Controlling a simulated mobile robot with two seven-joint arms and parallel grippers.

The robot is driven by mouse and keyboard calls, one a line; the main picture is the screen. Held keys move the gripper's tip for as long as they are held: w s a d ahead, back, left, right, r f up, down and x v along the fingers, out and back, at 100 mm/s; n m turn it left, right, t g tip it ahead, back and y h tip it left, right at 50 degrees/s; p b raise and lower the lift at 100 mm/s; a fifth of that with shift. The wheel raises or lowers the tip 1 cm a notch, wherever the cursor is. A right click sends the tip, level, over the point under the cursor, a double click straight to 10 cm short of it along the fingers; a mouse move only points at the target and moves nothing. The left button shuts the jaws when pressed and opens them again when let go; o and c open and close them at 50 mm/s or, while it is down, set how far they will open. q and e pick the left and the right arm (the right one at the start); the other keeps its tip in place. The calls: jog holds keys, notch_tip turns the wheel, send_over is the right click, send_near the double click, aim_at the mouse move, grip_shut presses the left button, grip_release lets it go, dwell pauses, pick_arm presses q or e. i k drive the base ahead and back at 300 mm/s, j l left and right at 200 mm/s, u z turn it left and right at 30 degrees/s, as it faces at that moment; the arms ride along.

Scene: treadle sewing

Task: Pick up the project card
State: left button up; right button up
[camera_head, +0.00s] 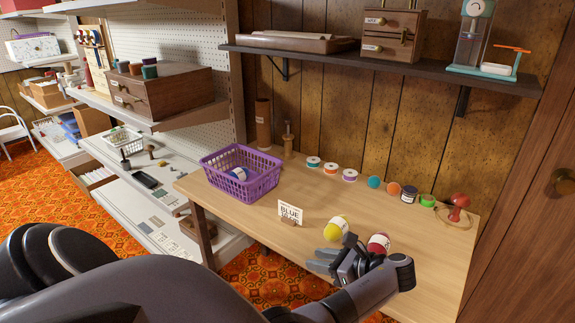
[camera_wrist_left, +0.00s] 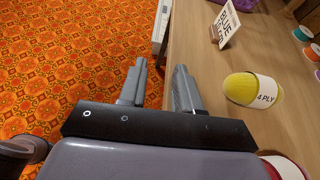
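The project card is a small white card (camera_head: 290,211) with "BLUE" printed on it, standing upright in a little wooden holder near the table's front edge. In the left wrist view the card (camera_wrist_left: 227,24) stands at the upper right, beyond the fingertips. My left gripper (camera_head: 322,261) is open and empty, to the right of and nearer than the card, at the table's front edge. In the wrist view its two fingers (camera_wrist_left: 161,70) are apart, with floor and table edge showing between them. It does not touch the card. My right gripper is not in view.
A yellow yarn ball (camera_head: 336,227) and a red one (camera_head: 378,243) lie close by my left gripper. A purple basket (camera_head: 262,183) stands behind the card on the wooden table (camera_head: 340,200). Several spools and a red-handled stamp (camera_head: 458,204) line the back. The middle is clear.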

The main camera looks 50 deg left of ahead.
aim_at(291, 216)
jog(key=i+j, duration=0.15)
jog(key=j, duration=0.2)
jog(key=i+j, duration=0.1)
jog(key=j, duration=0.95)
